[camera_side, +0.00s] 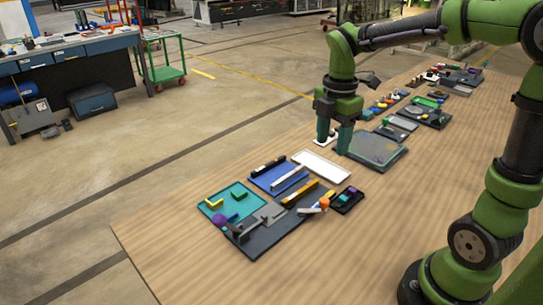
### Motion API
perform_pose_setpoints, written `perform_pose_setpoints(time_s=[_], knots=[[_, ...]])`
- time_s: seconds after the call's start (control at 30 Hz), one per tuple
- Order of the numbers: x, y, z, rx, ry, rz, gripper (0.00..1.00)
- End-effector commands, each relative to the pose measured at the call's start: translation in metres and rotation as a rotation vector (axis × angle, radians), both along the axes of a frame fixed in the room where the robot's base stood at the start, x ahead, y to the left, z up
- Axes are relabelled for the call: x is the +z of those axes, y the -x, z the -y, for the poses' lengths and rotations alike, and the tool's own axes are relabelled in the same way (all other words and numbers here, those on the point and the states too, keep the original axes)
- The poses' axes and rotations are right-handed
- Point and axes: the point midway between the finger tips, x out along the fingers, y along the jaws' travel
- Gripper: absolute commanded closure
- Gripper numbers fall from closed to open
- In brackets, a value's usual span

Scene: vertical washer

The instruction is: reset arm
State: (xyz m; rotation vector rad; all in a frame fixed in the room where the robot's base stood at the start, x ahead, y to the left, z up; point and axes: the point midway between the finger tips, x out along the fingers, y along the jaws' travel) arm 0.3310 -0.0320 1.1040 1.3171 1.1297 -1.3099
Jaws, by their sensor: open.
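My gripper (334,138) points down over the wooden table, near the left edge of a grey-green square board (375,150). Its two dark green fingers are apart and I see nothing held between them. The fingertips are low, close to the board and a small white piece (326,140) behind them. I cannot tell whether they touch either one. My arm is bent above the table from the right.
In front lie a white tray (321,166), a blue tray (278,177), a teal tray (232,201) and a small black box (347,199). More boards with small parts (424,112) run to the back right. The table's (190,254) near left is bare.

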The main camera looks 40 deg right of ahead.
Motion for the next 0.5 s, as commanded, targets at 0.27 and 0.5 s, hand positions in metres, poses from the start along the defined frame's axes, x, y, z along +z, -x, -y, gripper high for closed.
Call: perform_pose_setpoints(time_s=[0.27,0.5], knots=[[-0.008,0.01,-0.006,-0.62,-0.048,0.088,0.47],[0.004,0.04,-0.026,-1.261,-0.227,0.226,0.47]])
